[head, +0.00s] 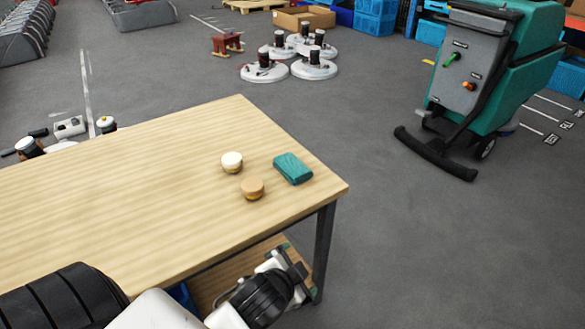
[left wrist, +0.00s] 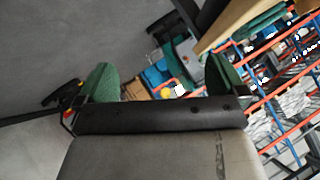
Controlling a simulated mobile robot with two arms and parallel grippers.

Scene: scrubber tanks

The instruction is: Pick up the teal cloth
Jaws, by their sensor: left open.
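The teal cloth (head: 293,168) is a folded, block-like piece lying flat near the right end of the wooden table (head: 120,180). My left gripper (head: 292,264) is low beside the table's front edge, nearer to me than the cloth and apart from it. In the left wrist view the left gripper (left wrist: 162,84) is open, with two green fingertips spread and nothing between them. I cannot make out the cloth in that view. My right gripper is in neither view.
A white-topped round knob (head: 232,161) and a tan one (head: 252,188) stand just left of the cloth. A dark table leg (head: 324,248) is close to my left gripper. A teal scrubber machine (head: 490,75) stands at right; floor between is clear.

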